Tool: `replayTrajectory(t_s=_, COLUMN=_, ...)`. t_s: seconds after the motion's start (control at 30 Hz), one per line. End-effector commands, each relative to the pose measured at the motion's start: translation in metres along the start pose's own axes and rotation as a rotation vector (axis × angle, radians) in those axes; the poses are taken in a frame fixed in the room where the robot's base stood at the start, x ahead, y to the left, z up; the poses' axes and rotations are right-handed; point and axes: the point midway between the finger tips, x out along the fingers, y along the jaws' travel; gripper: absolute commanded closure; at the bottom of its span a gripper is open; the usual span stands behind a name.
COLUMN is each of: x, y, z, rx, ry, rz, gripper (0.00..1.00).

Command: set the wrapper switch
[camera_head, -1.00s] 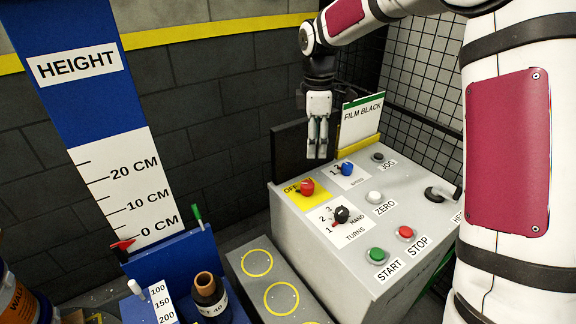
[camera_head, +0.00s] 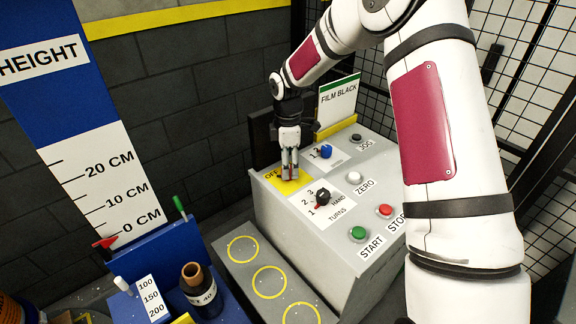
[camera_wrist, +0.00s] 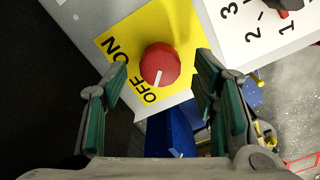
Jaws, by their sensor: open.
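The red rotary switch (camera_wrist: 160,65) sits on a yellow plate (camera_wrist: 123,40) marked ON and OFF, on the grey control box. Its white pointer line points toward OFF in the wrist view. My gripper (camera_head: 289,178) is over this switch in the head view and hides most of the knob. In the wrist view my gripper (camera_wrist: 163,105) is open, with one green-padded finger on each side of the knob. The fingers look apart from it; whether either touches cannot be told.
On the same grey box (camera_head: 300,223) are a black TURNS knob (camera_head: 323,196), a blue knob (camera_head: 326,151), a white ZERO button (camera_head: 354,177), a green START button (camera_head: 358,233) and a red STOP button (camera_head: 385,211). A FILM BLACK sign (camera_head: 338,103) stands behind.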

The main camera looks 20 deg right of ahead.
Motion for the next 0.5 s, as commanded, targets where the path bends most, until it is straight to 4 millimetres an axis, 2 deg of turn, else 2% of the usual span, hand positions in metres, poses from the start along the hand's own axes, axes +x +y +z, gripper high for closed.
replayTrajectory(t_s=0.13, x=0.0104, y=-0.0003, z=0.0000, rx=0.000, ry=0.000, rz=-0.001, gripper=0.46)
replayTrajectory(t_s=0.43, x=0.0125, y=0.0000, z=0.0000, rx=0.000, ry=0.000, rz=0.001, gripper=0.46)
replayTrajectory(t_s=0.47, x=0.0125, y=0.0000, z=0.0001, rx=0.000, ry=0.000, rz=0.001, gripper=0.48)
replayTrajectory(t_s=0.5, x=0.0125, y=0.0000, z=0.0000, rx=0.000, ry=0.000, rz=0.001, gripper=0.57)
